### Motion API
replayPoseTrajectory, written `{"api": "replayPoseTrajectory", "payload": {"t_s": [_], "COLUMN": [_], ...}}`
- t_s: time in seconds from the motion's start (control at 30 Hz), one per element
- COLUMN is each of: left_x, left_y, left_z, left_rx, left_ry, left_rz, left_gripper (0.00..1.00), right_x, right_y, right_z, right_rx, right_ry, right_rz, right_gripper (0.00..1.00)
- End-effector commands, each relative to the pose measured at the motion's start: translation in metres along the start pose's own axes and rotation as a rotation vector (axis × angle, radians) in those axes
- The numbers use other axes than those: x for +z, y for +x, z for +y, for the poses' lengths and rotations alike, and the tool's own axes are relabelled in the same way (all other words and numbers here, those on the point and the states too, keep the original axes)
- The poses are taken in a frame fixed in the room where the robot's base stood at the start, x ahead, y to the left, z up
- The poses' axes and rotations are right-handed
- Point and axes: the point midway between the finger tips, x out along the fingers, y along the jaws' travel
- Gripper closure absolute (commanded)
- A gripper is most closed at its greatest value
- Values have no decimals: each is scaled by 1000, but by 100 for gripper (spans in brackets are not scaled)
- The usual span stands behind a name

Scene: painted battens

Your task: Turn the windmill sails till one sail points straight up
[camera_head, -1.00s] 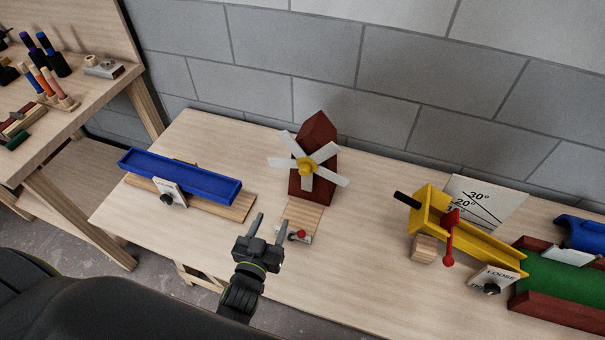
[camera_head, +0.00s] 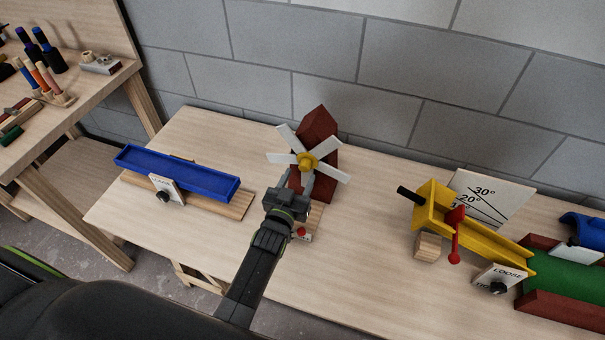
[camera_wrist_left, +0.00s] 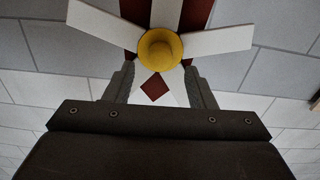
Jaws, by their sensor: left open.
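The windmill (camera_head: 319,127) has a dark red body, a yellow hub (camera_head: 307,161) and several white sails (camera_head: 328,151). It stands near the wall. In the left wrist view, the hub (camera_wrist_left: 160,48) is just beyond my fingertips. One sail (camera_wrist_left: 166,12) points roughly up in that picture, another to the upper left, another right. White parts below the hub are partly hidden by my fingers. My left gripper (camera_wrist_left: 160,78) is open at the lower sails; I cannot tell whether it touches them. In the head view, my left gripper (camera_head: 291,184) covers the lower windmill front. My right gripper is not in view.
A blue trough (camera_head: 180,172) on a wooden base lies to the left. A yellow chute (camera_head: 475,236) with a red lever and an angle board (camera_head: 490,200) stands to the right, beside a green lane (camera_head: 568,276). Bare tabletop lies between windmill and chute.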

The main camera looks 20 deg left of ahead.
Motion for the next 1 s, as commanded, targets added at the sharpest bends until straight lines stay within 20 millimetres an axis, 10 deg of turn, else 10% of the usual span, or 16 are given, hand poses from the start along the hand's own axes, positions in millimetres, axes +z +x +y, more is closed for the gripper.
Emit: {"api": "replayPoseTrajectory", "payload": {"t_s": [0.7,1.0], "left_x": [0,0], "left_y": [37,37], "left_z": [0,0], "left_rx": [0,0], "left_ry": [1,1], "left_rz": [0,0], "left_gripper": [50,88], "right_x": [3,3], "right_y": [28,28], "right_z": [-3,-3], "right_rx": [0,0], "right_ry": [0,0], "right_rz": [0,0], "right_gripper": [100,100]}}
